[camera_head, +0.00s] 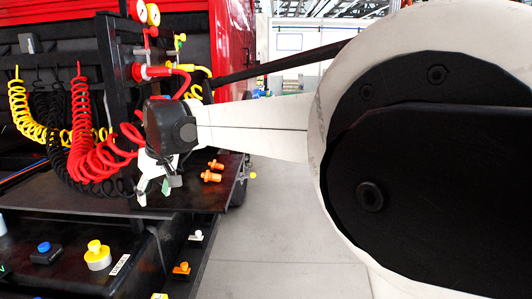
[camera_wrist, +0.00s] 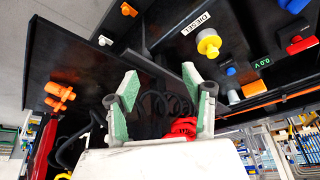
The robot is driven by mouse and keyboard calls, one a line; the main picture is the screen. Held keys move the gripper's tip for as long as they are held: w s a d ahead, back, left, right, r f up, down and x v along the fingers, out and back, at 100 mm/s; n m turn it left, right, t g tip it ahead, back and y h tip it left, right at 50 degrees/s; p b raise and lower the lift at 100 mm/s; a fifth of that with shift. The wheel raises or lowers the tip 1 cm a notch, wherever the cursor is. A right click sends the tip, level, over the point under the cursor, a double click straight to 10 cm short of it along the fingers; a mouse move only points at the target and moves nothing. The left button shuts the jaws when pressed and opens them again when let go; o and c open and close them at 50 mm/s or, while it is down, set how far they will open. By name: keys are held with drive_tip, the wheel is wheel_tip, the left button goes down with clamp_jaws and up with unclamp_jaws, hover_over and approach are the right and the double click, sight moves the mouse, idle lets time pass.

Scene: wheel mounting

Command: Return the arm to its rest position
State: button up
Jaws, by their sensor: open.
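My gripper (camera_head: 154,192) hangs fingers-down over the dark platform of the vehicle, left of centre in the head view. In the wrist view my gripper (camera_wrist: 158,76) shows two spread fingers with green pads, and nothing is held between them. A black coiled hose and a red coiled hose (camera_wrist: 183,127) show beyond the fingers there. My pale arm reaches from the right side of the head view to the gripper. The arm's large near joint hides much of the right of that view.
Coiled hoses, red (camera_head: 90,150) and yellow (camera_head: 32,118), hang behind and left of the gripper. Orange fittings (camera_head: 212,177) sit close on its right. A yellow knob (camera_head: 97,255) stands on the dark panel in front. The grey floor (camera_head: 275,225) to the right looks clear.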

drive_tip(key=s+d+r+m+t+h, duration=0.15)
drive_tip(key=s+d, duration=0.25)
drive_tip(key=d, duration=1.1)
drive_tip(key=s+d+r+m+t, duration=0.1)
drive_tip(key=s+d+m, duration=0.25)
drive_tip(key=d, duration=1.05)
drive_tip(key=s+d+f+m, duration=0.1)
drive_tip(key=s+d+f, duration=0.3)
drive_tip(key=s+d, duration=0.2)
drive_tip(key=s+d+f+m+t+h, duration=0.1)
drive_tip(key=s+d+f+m, duration=0.1)
drive_tip(key=s+d+f, duration=0.2)
drive_tip(key=s+d+f+m+h+b, duration=0.1)
drive_tip(key=s+d+f, duration=0.3)
drive_tip(key=s+d, duration=0.5)
drive_tip(key=shift+s+d+m+t, duration=0.35)
drive_tip(key=shift+d+m, duration=0.35)
drive_tip(key=shift+d, duration=0.15)
drive_tip(key=shift+h, duration=0.25)
